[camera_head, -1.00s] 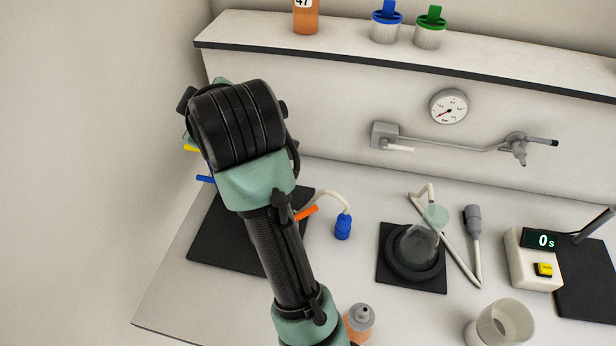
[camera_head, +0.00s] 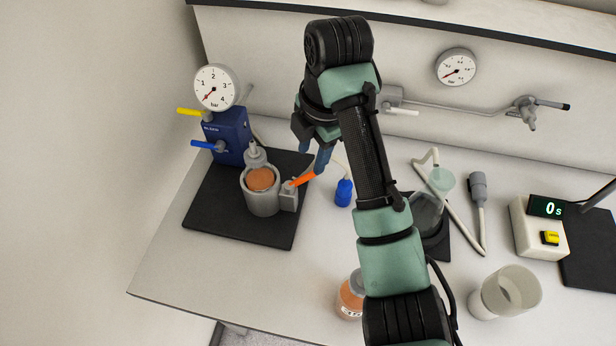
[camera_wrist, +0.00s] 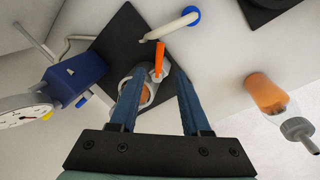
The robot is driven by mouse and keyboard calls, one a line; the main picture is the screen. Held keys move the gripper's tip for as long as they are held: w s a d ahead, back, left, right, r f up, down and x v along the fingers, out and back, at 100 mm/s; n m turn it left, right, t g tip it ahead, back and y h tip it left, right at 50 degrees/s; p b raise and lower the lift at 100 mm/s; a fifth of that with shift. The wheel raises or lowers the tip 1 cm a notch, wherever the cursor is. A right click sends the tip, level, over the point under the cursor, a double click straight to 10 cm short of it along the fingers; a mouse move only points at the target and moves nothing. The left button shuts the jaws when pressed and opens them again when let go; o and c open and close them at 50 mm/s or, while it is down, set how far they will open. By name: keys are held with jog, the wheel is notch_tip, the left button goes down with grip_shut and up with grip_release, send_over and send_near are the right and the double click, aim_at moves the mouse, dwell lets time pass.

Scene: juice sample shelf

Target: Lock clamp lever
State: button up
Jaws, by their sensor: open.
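The orange clamp lever (camera_head: 302,180) sits on a small grey block (camera_head: 289,198) at the right side of a grey round holder (camera_head: 261,203). The lever points up and right in the head view. Orange contents (camera_head: 262,178) show inside the holder. My gripper (camera_head: 314,162) is open and empty, close above the lever's free end. The left finger partly hides the holder.
A blue unit (camera_head: 226,134) with a pressure gauge (camera_head: 216,87) and yellow and blue handles stands behind the holder on the black mat (camera_head: 217,211). A blue-tipped hose (camera_head: 343,193) lies right of the mat. An orange-filled bottle (camera_head: 350,300) stands partly behind my arm.

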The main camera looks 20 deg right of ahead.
aim_at(307, 176)
jog(key=shift+w+a+f, duration=0.1)
jog(key=shift+w+f, duration=0.15)
jog(key=shift+f, duration=0.9)
jog(key=shift+w+d+f, duration=0.1)
jog(key=shift+w+f, duration=0.1)
jog(key=shift+f, duration=0.95)
jog(key=shift+w+a+f, duration=0.1)
jog(key=shift+w+f, duration=0.15)
jog(key=shift+f, duration=0.9)
jog(key=shift+c, duration=0.3)
grip_shut()
